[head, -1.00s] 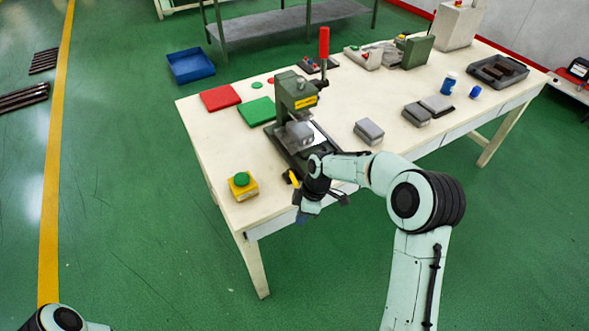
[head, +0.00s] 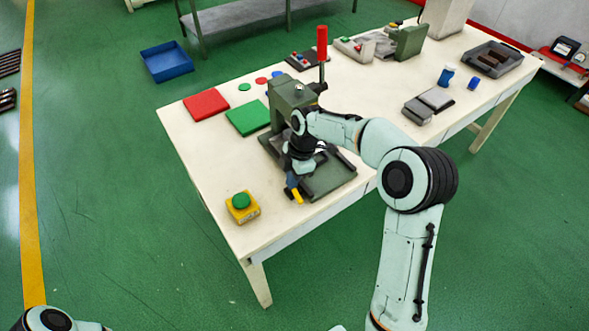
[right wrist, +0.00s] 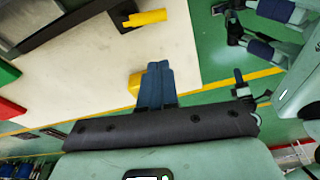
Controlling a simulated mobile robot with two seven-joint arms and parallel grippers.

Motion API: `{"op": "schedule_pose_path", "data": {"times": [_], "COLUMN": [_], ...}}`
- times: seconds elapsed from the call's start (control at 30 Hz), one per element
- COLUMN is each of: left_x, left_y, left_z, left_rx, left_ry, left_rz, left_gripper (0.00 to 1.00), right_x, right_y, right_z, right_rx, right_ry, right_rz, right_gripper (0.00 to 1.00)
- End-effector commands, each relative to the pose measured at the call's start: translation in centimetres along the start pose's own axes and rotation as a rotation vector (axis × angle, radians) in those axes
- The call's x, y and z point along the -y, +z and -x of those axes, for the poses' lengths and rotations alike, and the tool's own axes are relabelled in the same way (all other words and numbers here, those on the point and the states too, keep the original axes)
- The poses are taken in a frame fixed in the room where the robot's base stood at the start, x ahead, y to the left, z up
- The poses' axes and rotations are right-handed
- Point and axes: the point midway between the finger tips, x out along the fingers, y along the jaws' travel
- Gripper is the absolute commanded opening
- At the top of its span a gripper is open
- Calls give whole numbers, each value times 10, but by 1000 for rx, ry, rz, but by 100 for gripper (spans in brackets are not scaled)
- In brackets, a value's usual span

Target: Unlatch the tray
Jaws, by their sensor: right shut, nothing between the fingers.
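The dark green press (head: 283,97) with a red-handled lever (head: 322,50) stands on the table. Its dark base with the tray area (head: 334,178) reaches toward the table's near edge. A yellow latch handle (head: 297,196) sticks out at the base's near-left corner; it also shows in the right wrist view (right wrist: 145,17). My right gripper (head: 293,181) is just beside the handle in the head view. Its blue fingers (right wrist: 157,84) are together and empty, with a gap to the handle in the wrist view. My right arm hides part of the press. My left gripper is not visible in the head view.
A yellow box with a green button (head: 241,205) stands left of the gripper. Red (head: 206,104) and green (head: 248,117) mats lie behind it. Grey blocks (head: 418,112) and a dark tray (head: 492,54) lie to the right.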

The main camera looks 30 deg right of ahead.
Motion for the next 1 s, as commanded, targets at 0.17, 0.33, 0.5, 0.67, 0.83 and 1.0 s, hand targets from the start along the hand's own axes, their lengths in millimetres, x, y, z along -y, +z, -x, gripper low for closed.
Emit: {"op": "schedule_pose_path", "data": {"times": [0.17,0.33,0.5,0.67,0.83,1.0], "left_x": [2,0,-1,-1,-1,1], "left_y": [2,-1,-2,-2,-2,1], "left_z": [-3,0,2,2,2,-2], "left_rx": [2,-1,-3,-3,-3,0], "left_ry": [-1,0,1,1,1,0], "left_rz": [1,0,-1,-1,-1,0], "left_gripper": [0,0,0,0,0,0], "right_x": [1,0,-1,-1,0,4], "right_y": [0,17,27,28,28,36], "right_z": [-40,-57,-66,-68,-68,-69], "right_rx": [-1,0,0,0,0,0], "right_ry": [-4,0,1,2,1,1], "right_rz": [-1,-4,-2,-1,-1,-5], "right_gripper": [0,0,0,0,0,0]}}
